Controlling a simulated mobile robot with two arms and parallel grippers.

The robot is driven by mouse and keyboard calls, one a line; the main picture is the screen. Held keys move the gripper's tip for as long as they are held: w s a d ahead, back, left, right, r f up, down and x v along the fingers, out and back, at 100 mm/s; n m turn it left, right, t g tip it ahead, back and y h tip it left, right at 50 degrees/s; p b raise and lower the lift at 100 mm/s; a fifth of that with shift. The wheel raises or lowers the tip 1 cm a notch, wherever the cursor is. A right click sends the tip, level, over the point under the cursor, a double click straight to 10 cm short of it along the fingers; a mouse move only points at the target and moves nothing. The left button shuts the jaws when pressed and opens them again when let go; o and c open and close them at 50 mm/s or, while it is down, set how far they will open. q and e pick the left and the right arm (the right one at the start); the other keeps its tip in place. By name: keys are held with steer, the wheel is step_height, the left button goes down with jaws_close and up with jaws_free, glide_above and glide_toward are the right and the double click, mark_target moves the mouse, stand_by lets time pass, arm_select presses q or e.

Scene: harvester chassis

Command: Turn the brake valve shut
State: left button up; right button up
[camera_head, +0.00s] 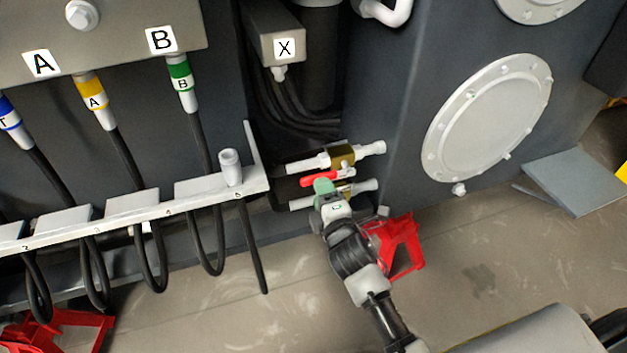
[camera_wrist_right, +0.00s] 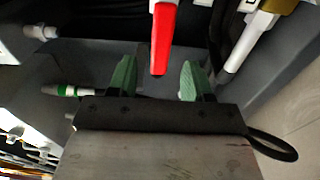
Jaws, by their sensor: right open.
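The brake valve has a brass body (camera_head: 342,155) with white pipe fittings, low on the dark chassis right of the hose rack. Its red lever (camera_head: 318,180) shows just below the body. The lever (camera_wrist_right: 162,40) also hangs into the right wrist view from the top, its free end between the fingertips in the picture. My right gripper (camera_head: 324,187) is at the lever, with green fingertips. In the right wrist view the gripper (camera_wrist_right: 156,80) is open, with a gap on both sides of the lever. I cannot tell whether the lever lies at fingertip depth. My left gripper is not in view.
A second white pipe (camera_head: 362,187) runs below the valve, partly hidden by my gripper. A red stand (camera_head: 403,245) is on the floor beside my right arm. The white hose rack (camera_head: 130,212) with hanging black hoses stands at the left. A grey plate (camera_head: 575,180) lies at the right.

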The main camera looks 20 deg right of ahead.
mark_target(315, 177)
steer(key=w, duration=0.5)
steer(key=shift+w+a+f+b, duration=0.1)
steer(key=shift+b, duration=0.25)
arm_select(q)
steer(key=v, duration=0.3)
arm_select(e)
jaws_close()
